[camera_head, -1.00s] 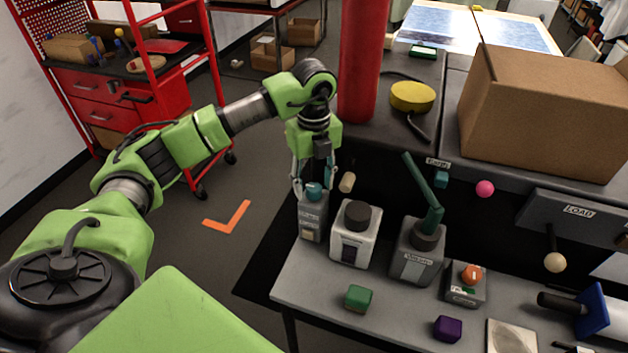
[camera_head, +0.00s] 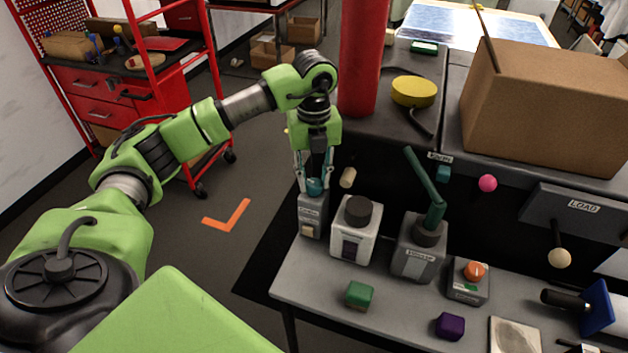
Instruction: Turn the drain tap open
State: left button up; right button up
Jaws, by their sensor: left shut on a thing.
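A small grey box with a teal knob on top (camera_head: 315,187) stands at the far left end of the grey bench; I take this knob to be the drain tap, though its label is too small to read. My left gripper (camera_head: 315,182) points down over the box, its fingers on both sides of the teal knob and shut on it. The grey box body (camera_head: 312,215) shows below the fingers. Part of the knob is hidden by the fingers. My right gripper is not in view.
Beside it stand a white box with a dark knob (camera_head: 356,228) and a grey box with a green lever (camera_head: 420,245). A green block (camera_head: 359,294), a purple block (camera_head: 450,326) and an orange-button box (camera_head: 469,281) lie nearer. A red cylinder (camera_head: 362,60) rises behind.

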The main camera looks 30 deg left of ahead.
aim_at(314, 183)
pick_arm(q)
jog(key=m+b, duration=0.2)
jog(key=m, duration=0.1)
jog(key=shift+f+m, duration=0.1)
jog(key=shift+m, duration=0.2)
jog(key=m+b, duration=0.1)
jog(key=m, duration=0.2)
jog(key=shift+m, duration=0.3)
jog(key=m+b, duration=0.2)
jog(key=m, duration=0.2)
jog(key=shift+m+b, duration=0.55)
jog(key=shift+m, duration=1.45)
jog(key=o, duration=1.1)
jog(key=shift+r, duration=0.2)
notch_tip(314, 183, up, 12)
